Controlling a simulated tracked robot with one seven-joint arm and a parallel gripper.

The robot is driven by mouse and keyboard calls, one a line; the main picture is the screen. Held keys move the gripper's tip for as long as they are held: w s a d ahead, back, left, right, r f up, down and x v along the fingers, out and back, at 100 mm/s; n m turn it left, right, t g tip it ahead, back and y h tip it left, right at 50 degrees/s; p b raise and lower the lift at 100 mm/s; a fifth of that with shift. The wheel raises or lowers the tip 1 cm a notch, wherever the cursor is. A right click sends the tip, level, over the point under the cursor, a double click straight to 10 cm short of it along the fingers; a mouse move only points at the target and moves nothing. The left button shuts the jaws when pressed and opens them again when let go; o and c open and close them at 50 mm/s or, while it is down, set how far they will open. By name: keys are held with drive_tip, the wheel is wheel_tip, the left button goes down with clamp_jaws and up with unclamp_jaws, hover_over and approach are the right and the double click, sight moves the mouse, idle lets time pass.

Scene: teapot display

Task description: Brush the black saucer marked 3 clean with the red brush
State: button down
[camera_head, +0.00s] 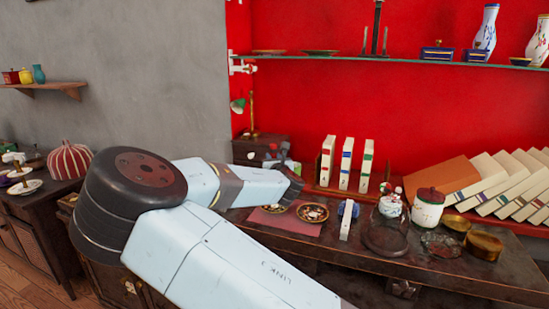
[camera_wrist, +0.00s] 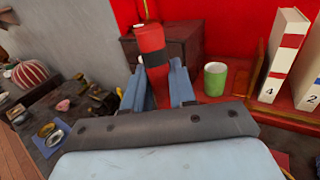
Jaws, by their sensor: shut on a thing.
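My gripper (camera_wrist: 156,86) is shut on the red brush (camera_wrist: 150,40), which stands up between its fingers with a dark band around it. The brush's lower end is hidden behind the gripper. In the head view, my arm reaches over the left part of the dark table, and the fingers are hard to make out there. Two small dark patterned saucers lie on the table below my arm, one at the right (camera_head: 312,212) and one at the left (camera_head: 276,208), partly hidden by the arm. I cannot read a mark 3 on either.
A red mat (camera_head: 292,224) lies by the saucers. A green mug (camera_wrist: 215,78) stands right of the brush.

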drive_tip(key=shift+w+d+f, duration=0.1)
drive_tip(key=shift+d+f, duration=0.1)
drive_tip(key=shift+f, duration=0.3)
drive_tip(key=shift+d+f, duration=0.15)
drive_tip(key=shift+f, duration=1.5)
drive_tip(key=shift+s+f, duration=0.3)
drive_tip(key=shift+f, duration=1.25)
drive_tip(key=shift+w, duration=0.1)
